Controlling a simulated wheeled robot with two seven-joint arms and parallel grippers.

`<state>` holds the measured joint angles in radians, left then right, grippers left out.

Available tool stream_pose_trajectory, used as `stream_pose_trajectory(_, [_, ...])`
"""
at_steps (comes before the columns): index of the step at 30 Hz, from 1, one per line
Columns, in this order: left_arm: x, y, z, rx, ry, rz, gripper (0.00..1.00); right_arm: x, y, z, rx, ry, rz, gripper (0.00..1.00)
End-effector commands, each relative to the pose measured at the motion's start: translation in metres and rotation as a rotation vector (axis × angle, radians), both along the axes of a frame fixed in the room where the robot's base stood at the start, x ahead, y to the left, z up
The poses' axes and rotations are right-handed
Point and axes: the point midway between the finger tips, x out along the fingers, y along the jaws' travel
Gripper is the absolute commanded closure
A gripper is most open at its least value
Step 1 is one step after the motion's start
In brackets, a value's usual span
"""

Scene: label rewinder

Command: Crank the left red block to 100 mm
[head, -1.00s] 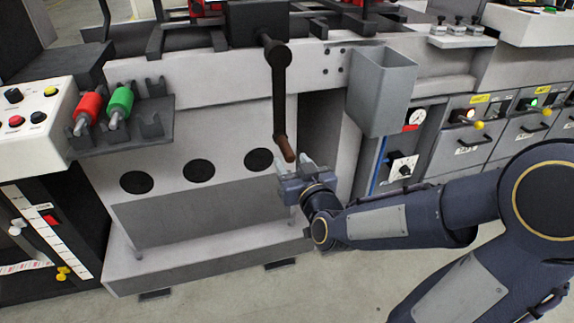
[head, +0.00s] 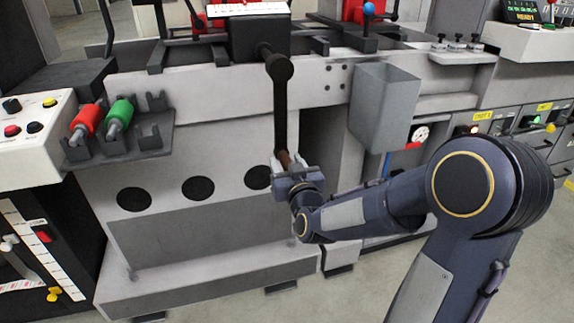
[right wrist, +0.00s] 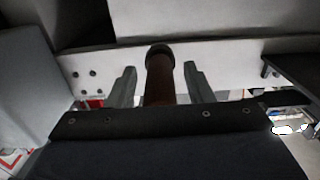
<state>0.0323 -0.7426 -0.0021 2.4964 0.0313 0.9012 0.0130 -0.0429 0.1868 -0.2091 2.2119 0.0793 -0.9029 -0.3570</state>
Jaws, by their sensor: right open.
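The crank arm (head: 280,110) hangs down from its hub (head: 279,68) on the front of the machine, with a brown handle (head: 285,158) at its lower end. My right gripper (head: 291,161) is open, with its fingers on either side of the handle. In the right wrist view the brown handle (right wrist: 160,80) stands between the two fingers (right wrist: 155,85), with a gap on each side. A red block (head: 198,20) shows at the top left of the machine, partly cut off and behind dark parts. Another red block (head: 356,10) is further right. My left gripper is not in view.
A grey bin (head: 383,105) hangs on the machine right of the crank. A white scale (head: 245,9) lies above the crank.

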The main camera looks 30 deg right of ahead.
Motion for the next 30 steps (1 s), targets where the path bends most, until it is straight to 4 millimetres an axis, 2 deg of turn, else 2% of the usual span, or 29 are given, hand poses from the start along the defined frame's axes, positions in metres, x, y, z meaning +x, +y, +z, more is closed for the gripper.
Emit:
stream_pose_trajectory(7, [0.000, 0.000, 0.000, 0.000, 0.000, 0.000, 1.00, 0.001, 0.000, 0.000, 0.000, 0.000, 0.000, 0.53])
stream_pose_trajectory(18, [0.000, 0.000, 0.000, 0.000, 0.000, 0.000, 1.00, 0.001, 0.000, 0.000, 0.000, -0.001, 0.000, 1.00])
stream_pose_trajectory(25, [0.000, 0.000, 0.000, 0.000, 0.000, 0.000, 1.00, 0.001, 0.001, 0.000, 0.004, -0.002, 0.001, 1.00])
stream_pose_trajectory(30, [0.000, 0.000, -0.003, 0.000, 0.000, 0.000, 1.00, 0.003, 0.010, 0.000, 0.042, -0.011, 0.003, 1.00])
